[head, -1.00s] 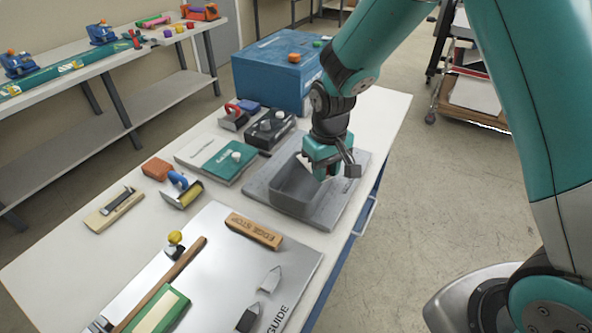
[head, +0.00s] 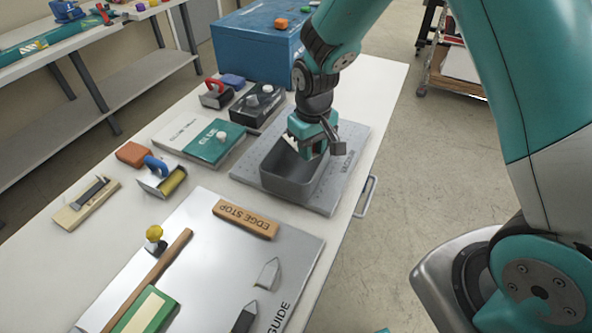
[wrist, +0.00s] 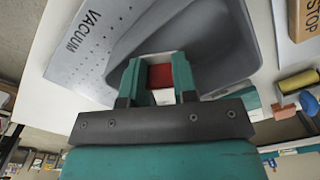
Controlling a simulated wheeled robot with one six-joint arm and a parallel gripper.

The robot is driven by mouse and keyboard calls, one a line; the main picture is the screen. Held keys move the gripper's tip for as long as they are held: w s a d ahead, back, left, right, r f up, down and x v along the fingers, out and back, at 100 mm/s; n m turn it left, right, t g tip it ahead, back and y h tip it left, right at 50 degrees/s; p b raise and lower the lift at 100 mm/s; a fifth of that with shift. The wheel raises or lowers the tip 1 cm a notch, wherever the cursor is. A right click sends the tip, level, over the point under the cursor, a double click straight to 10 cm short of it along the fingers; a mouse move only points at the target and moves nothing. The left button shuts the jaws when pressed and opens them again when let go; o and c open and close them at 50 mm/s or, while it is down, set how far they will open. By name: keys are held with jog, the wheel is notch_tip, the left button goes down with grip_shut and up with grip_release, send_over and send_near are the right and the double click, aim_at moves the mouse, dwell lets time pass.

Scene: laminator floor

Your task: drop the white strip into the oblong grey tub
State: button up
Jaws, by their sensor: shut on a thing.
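The oblong grey tub (head: 290,187) stands on a grey perforated plate at the far right part of the bench. It also fills the upper middle of the wrist view (wrist: 215,40). My gripper (head: 309,150) points down over the tub's far part. In the wrist view my gripper (wrist: 158,72) has its two teal fingers shut on the white strip (wrist: 157,59). A red patch shows between the fingers too. In the head view a white end of the strip (head: 290,141) sticks out left of the fingers. The rest of it is hidden.
The perforated plate (head: 340,165) is marked VACUUM. A blue box (head: 255,50) stands behind the tub. The wooden edge stop (head: 245,219) lies on a metal sheet in front.

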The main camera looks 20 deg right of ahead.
jog(key=o, duration=0.9)
notch_tip(320, 180, up, 17)
jog(key=b, duration=0.1)
jog(key=shift+r+b, duration=0.2)
jog(key=shift+b, duration=0.2)
jog(key=s+a+n+y, duration=0.2)
jog(key=s, duration=0.9)
jog(key=s+a+r+n+y, duration=0.1)
jog(key=s+a+n+y, duration=0.1)
jog(key=s, duration=1)
jog(key=shift+a+r, duration=0.25)
jog(key=shift+a, duration=0.45)
